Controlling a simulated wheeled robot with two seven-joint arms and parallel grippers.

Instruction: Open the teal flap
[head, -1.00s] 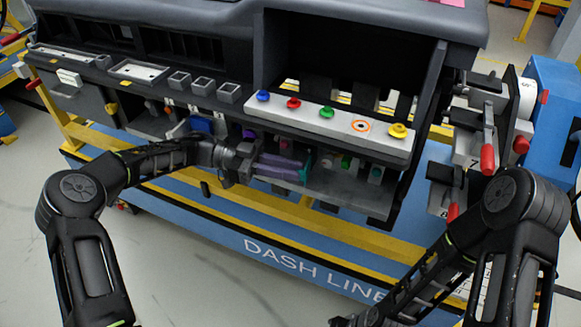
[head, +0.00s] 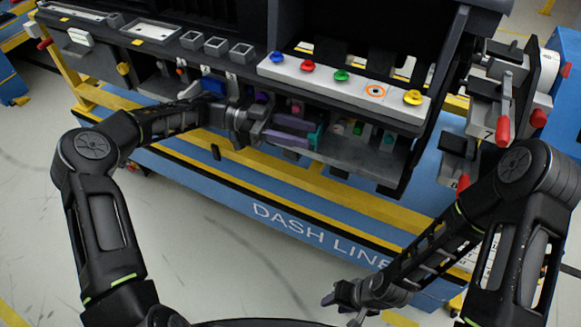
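A small teal part (head: 316,137), which looks like the teal flap, shows in the lower compartment of the dashboard module. It is partly hidden by my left gripper (head: 308,131), whose purple fingers reach in from the left. Those fingers are apart, with a gap between them, and their tips are right beside the teal part. I cannot tell whether they touch it. I see nothing held between them. My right gripper (head: 342,308) is low in the picture, in front of the blue base, with its fingers apart and empty.
Above the compartment runs a pale strip with coloured knobs, one of them a yellow knob (head: 413,97). Another teal piece (head: 387,141) sits further right. Red-handled levers (head: 503,130) stand at the right. The floor in front is clear.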

